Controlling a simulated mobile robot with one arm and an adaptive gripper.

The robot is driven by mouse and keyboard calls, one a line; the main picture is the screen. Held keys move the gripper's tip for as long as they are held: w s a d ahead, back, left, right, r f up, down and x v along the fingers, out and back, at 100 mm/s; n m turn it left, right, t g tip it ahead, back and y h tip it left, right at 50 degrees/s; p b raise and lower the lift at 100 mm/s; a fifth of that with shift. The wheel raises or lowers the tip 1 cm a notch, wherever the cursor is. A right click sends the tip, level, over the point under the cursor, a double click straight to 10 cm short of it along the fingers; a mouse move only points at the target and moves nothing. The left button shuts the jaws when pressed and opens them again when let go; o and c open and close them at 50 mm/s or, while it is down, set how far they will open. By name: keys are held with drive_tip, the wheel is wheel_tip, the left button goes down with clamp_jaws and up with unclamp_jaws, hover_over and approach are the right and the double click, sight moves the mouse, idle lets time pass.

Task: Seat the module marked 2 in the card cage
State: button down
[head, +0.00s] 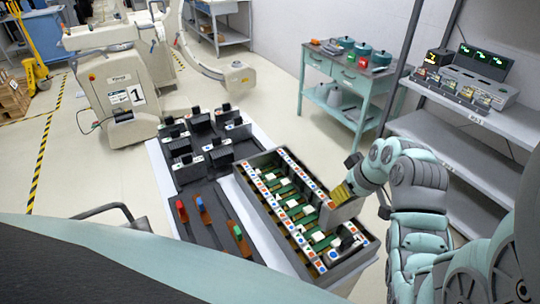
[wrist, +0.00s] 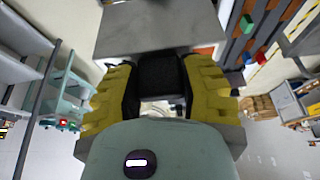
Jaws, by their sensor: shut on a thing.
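My gripper (head: 343,193) has yellow fingers and is over the right long side of the card cage (head: 368,262). In the wrist view my gripper (wrist: 160,90) is shut on the black handle of a grey block-like module (wrist: 160,25). The held module (head: 342,213) hangs below the fingers in the head view, and its lower end overlaps the cage's right rail; I cannot tell whether it touches. No number is readable on it. The cage is an open grey box with rows of coloured marks along its rails and green boards inside. A black-handled module (head: 345,245) is at its near right end.
Left of the cage, a dark tray (head: 181,173) holds several black-handled modules. A nearer tray has red (head: 182,211), blue (head: 200,204) and green (head: 238,232) handled pieces. A grey shelf rack (head: 450,140) and teal cart (head: 345,75) stand right and behind.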

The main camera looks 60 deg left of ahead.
drive_tip(key=shift+s+a, duration=0.25)
drive_tip(key=shift+s, duration=0.1)
drive_tip(key=shift+w+d+f+b, duration=0.1)
drive_tip(key=shift+d+f+b, duration=0.05)
drive_tip(key=shift+b, duration=0.4)
wheel_tip(320, 180, down, 15)
drive_tip(key=b, duration=1.3)
idle(0.3)
idle(0.7)
drive_tip(key=shift+c, duration=2.4)
unclamp_jaws()
